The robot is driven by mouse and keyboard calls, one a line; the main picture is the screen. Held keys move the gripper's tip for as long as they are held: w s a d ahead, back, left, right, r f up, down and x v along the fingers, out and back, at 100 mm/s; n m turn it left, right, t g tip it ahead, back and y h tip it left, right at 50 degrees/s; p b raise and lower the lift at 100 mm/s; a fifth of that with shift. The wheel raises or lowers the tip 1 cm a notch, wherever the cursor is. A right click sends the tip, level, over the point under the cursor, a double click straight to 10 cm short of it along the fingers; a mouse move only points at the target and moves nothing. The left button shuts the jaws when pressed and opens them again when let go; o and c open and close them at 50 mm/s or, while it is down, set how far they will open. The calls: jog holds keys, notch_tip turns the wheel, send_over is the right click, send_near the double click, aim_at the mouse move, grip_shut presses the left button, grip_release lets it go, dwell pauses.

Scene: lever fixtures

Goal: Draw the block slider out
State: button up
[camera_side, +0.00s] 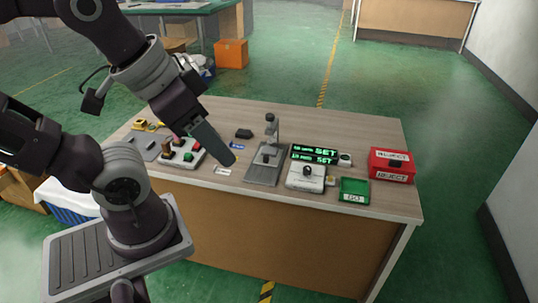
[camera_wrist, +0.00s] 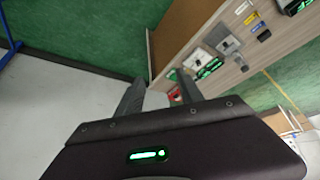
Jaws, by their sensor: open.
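My gripper (camera_side: 222,153) is above the bench in the side view, in front of the left and middle fixtures, and appears empty. In the wrist view its two fingers (camera_wrist: 160,92) are spread apart, with floor and the bench edge beyond them. A pale panel (camera_side: 197,159) with brown, red and green blocks or knobs stands on the bench left of my gripper. A grey plate (camera_side: 262,176) with an upright post stands to its right; it also shows in the wrist view (camera_wrist: 229,45). I cannot tell which fixture is the block slider. My gripper seems to touch none of them.
Right of the grey plate are a green-lit SET display (camera_side: 314,154), a pale device with a dark knob (camera_side: 306,181), a green GO tray (camera_side: 354,184) and a red REJECT box (camera_side: 391,171). A small black block (camera_side: 243,134) lies behind my gripper. The bench's front strip is clear.

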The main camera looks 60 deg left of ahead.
jog(key=shift+c, duration=0.6)
jog(key=w+a+f+n, duration=0.15)
jog(key=w+a, duration=0.25)
jog(key=w, duration=0.7)
jog(key=n+g+y, duration=0.2)
jog(key=n+y, duration=0.1)
jog(key=n, duration=0.5)
send_over(266, 155)
jog(key=s+d, duration=0.2)
notch_tip(266, 155, down, 24)
jog(key=shift+m, duration=0.25)
jog(key=x, duration=0.7)
jog(key=shift+s+d+f, duration=0.1)
jog(key=shift+s+f, duration=0.05)
jog(key=shift+s, duration=0.15)
grip_shut()
